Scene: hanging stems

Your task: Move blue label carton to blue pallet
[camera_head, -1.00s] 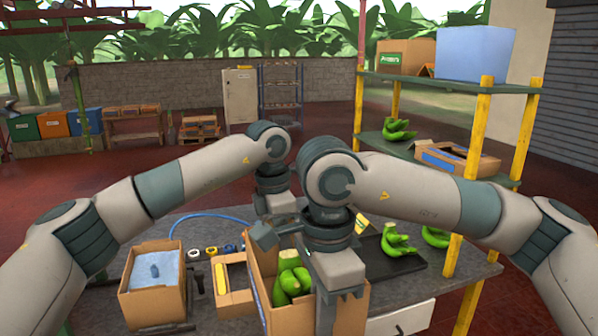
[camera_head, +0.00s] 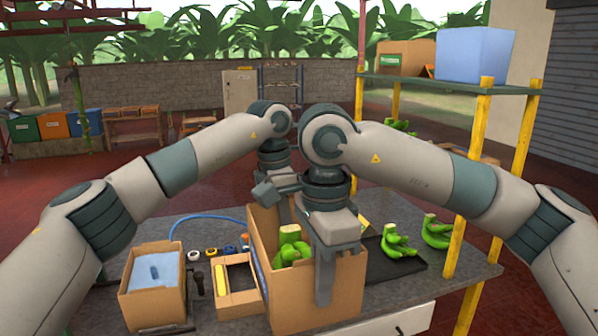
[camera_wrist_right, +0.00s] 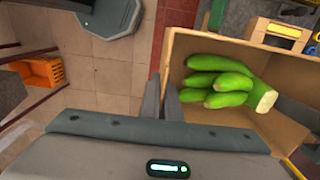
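An open brown carton (camera_head: 346,292) with green bananas in it is at the front middle of the table; a blue strip shows on its left side. My right gripper (camera_head: 324,296) is at its near wall, one finger down the outside. In the right wrist view the right gripper (camera_wrist_right: 162,102) has its fingers close on either side of the carton wall (camera_wrist_right: 178,52). My left gripper (camera_head: 284,208) is at the carton's far side, its fingertips mostly hidden by the carton and right arm. I cannot make out a blue pallet.
A carton with a blue top (camera_head: 153,305) and a small tray (camera_head: 236,286) stand left on the grey table (camera_head: 205,225). Bananas lie on a black tray (camera_head: 405,268) to the right. A yellow-posted shelf (camera_head: 468,190) rises at the right, close to my right arm.

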